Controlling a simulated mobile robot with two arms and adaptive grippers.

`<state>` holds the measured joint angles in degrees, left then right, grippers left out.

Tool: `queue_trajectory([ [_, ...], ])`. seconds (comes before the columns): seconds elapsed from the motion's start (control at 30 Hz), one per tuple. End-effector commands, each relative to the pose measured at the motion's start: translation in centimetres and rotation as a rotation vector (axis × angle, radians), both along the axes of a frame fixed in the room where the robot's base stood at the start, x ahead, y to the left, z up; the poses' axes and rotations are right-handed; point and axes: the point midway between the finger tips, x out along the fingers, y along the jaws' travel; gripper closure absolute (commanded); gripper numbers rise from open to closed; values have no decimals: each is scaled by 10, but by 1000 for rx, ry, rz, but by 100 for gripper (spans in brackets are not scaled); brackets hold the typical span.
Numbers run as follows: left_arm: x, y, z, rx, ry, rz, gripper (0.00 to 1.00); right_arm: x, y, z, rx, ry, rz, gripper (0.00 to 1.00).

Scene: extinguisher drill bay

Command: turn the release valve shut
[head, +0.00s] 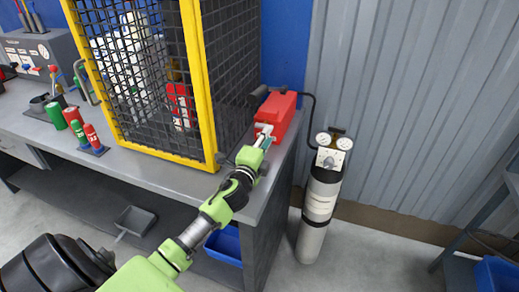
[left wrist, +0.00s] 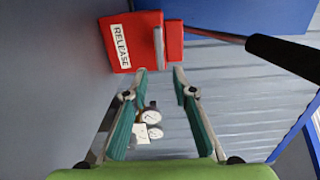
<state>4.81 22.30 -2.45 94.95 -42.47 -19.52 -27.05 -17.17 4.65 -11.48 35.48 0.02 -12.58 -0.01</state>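The release valve is a red box (head: 280,110) at the right end of the bench in the head view. In the left wrist view the red box (left wrist: 133,45) bears a white RELEASE label, and a pale metal lever (left wrist: 158,48) stands out from its face. My left gripper (head: 262,134) reaches to the front of the box. In the left wrist view the left gripper (left wrist: 160,72) is open, its fingertips just short of the lever, one to each side. The gap between them looks empty. My right gripper is not in view.
A yellow-framed mesh cage (head: 205,90) stands on the bench close left of my left arm. A grey cylinder with gauges (head: 320,205) stands on the floor at right, joined by a black hose. A black nozzle (left wrist: 285,57) lies beside the box.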

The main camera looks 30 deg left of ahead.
Motion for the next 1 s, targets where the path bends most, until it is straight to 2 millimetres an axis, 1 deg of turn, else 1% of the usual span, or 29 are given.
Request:
queue_trajectory([
  [0.03, -13, -3, -2, -1, 3, 0, 75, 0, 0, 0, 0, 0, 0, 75],
  [0.2, -47, -11, -2, 0, 3, 0, 75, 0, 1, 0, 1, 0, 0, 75],
  [0.3, -62, -14, -2, -1, 3, 1, 75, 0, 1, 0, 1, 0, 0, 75],
  [0.4, -72, -17, -2, -2, 3, 1, 75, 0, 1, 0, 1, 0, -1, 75],
  [0.6, -80, -18, 0, 1, 1, 2, 75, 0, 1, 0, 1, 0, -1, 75],
  [1.0, -80, -19, 0, 1, 1, 1, 75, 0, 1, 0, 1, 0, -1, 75],
])
